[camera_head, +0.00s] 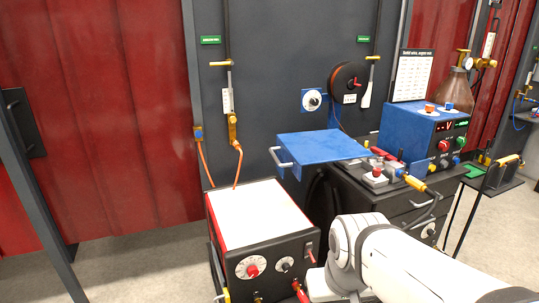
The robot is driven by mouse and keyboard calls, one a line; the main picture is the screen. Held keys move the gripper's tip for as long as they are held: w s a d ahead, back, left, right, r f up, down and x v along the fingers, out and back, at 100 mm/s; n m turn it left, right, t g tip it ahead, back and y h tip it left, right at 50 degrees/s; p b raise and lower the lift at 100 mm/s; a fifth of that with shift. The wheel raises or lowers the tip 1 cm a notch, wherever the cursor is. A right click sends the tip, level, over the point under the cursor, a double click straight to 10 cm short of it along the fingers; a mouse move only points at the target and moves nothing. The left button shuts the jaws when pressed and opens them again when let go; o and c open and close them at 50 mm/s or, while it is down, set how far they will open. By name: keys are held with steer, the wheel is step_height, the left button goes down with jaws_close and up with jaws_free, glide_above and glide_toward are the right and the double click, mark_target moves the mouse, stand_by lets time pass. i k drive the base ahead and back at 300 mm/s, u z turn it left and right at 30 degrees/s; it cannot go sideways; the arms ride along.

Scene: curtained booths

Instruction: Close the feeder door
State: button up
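The feeder door looks to be a flat blue panel (318,147) with a pale bar handle (281,158) on its left end. It stands out level, in front of the dark back wall, so it looks open. Its right end reaches toward the blue unit (418,135) with knobs and a red display; I cannot tell where its hinge is. A dark wire spool (349,88) shows above and behind the panel. My white arm comes in from the lower right, below the panel. My gripper is not visible.
A white-topped black machine (260,215) with dials stands below and left of the panel. A dark cabinet (375,203) with torches and small tools is under and right of it. Red curtains (95,120) and a dark post (40,200) are left. Floor (135,270) is clear at lower left.

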mark_target(294, 150)
steer(key=i, duration=0.95)
steer(key=u, duration=0.2)
steer(key=k, duration=0.55)
steer(key=z, duration=1.3)
steer(key=k, duration=1.15)
steer(key=u, duration=0.85)
steer(key=i, duration=1)
steer(key=u, duration=0.05)
